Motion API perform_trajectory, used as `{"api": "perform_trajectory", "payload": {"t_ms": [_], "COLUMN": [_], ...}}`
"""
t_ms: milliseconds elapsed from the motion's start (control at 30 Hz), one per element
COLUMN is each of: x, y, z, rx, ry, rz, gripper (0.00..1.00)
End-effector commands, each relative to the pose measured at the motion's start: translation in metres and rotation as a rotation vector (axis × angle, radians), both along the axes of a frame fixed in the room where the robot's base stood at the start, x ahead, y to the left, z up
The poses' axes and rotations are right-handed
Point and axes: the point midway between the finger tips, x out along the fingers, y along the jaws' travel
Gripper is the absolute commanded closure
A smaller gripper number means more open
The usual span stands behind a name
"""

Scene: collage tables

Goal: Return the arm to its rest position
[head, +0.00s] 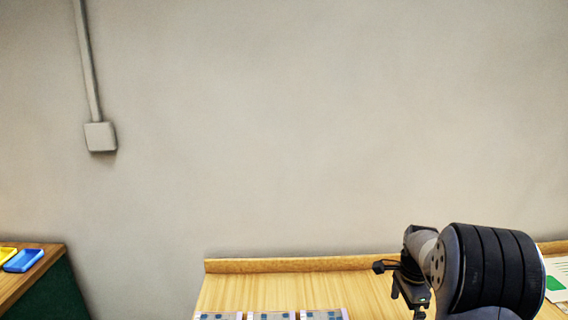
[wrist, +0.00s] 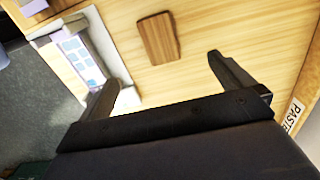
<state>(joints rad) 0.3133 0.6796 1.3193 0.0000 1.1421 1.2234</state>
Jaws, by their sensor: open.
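My gripper (wrist: 160,85) is open in the wrist view, with its two dark fingers spread wide and nothing between their tips. In the head view my arm rises at the lower right, over the wooden table (head: 260,290); the fingers are hard to make out there. In the wrist view the table top (wrist: 195,22) lies beyond the fingers. A brown wooden block (wrist: 158,38) lies on it, ahead of the gap and apart from the fingers. The left finger overlaps a pale sheet or tray with a blue-patterned piece (wrist: 80,55).
Several patterned pieces (head: 270,316) line the table's near edge in the head view. A white sheet with a green patch (head: 555,283) lies at the far right. Another table at left holds a blue tray (head: 23,260) and a yellow tray (head: 7,253). A label (wrist: 293,114) reads "PASTE".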

Motion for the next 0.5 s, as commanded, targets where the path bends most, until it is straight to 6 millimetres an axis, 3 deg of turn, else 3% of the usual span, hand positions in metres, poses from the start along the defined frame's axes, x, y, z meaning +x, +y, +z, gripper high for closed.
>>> {"api": "perform_trajectory", "payload": {"t_ms": [500], "x": [-0.001], "y": [0.0], "z": [-0.076], "rx": [0.001], "ry": [0.004], "rz": [0.0], "gripper": [0.0]}}
